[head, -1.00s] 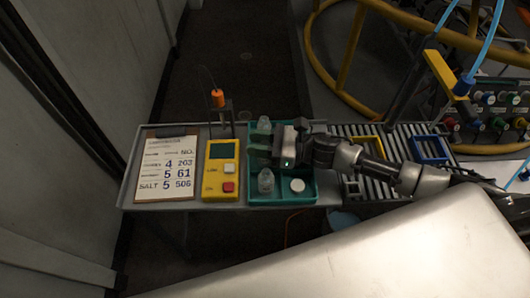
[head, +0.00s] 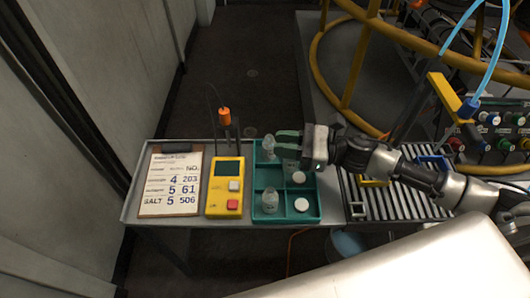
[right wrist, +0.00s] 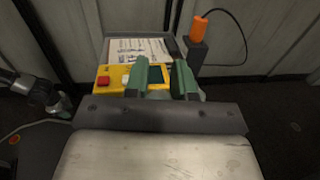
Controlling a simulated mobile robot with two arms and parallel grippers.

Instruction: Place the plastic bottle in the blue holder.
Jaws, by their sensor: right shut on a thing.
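My right gripper (head: 288,142) is at the far edge of the green tray in the head view, its green fingers pointing left. It is shut on a clear plastic bottle (head: 268,147), which looks tilted at the fingertips. The fingers also show in the right wrist view (right wrist: 162,82), where I cannot make out the bottle. A second clear bottle (head: 270,200) stands in the near left compartment of the tray. The blue holder (head: 436,160) is a blue frame on the roller rack at the right, partly hidden by my right arm. My left gripper is not in view.
The green tray (head: 286,217) also holds two white round pieces (head: 299,177). Left of it are a yellow device (head: 223,208) and a clipboard (head: 170,187). A yellow frame (head: 372,182) is on the roller rack (head: 395,205), with a large yellow ring (head: 350,78) behind.

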